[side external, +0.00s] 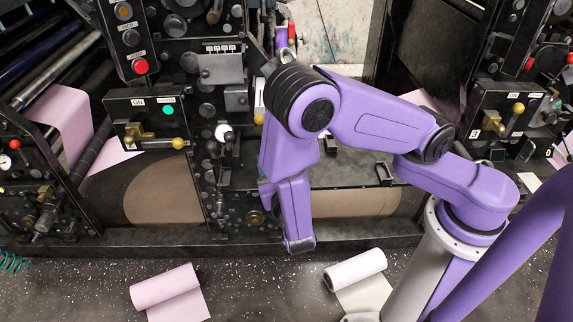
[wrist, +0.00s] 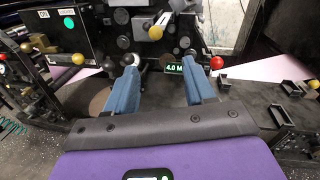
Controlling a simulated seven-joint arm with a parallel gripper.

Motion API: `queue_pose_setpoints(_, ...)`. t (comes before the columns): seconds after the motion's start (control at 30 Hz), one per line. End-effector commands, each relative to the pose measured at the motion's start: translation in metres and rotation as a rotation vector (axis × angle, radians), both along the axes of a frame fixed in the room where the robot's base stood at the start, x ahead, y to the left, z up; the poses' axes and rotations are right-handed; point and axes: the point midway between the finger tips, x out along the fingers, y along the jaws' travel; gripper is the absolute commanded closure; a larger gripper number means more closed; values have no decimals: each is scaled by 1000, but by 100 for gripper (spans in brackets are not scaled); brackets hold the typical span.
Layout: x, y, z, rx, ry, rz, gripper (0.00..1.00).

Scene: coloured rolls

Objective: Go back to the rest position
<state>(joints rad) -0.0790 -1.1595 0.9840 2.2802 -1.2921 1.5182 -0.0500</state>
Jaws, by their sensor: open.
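My gripper shows in the wrist view (wrist: 160,68) with its two blue fingers spread apart and nothing between them. It faces the machine front. In the side external view my purple arm folds down in front of the machine, and I cannot make out the fingers there. A pink roll (side external: 162,284) lies on the floor at the lower left, its sheet partly unrolled. A white roll (side external: 355,269) lies on the floor right of the arm's lower end, also with a loose sheet. Neither floor roll shows in the wrist view.
A dark machine with a control box (side external: 145,118), knobs and levers stands behind the arm. A large brown roll (side external: 165,192) sits inside it at the left. A red ball knob (wrist: 216,62) is near the right finger in the wrist view. The speckled floor between the two rolls is clear.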

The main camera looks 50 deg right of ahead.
Motion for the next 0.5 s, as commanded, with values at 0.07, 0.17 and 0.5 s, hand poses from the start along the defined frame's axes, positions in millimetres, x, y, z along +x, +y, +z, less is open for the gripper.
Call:
queue_pose_setpoints(0.07, -3, -12, 8, 64, -3, -63, 46)
queue_pose_setpoints(0.17, -14, -33, 20, 180, -3, -178, 46)
queue_pose_setpoints(0.5, -79, -92, 42, 685, 42, -604, 46)
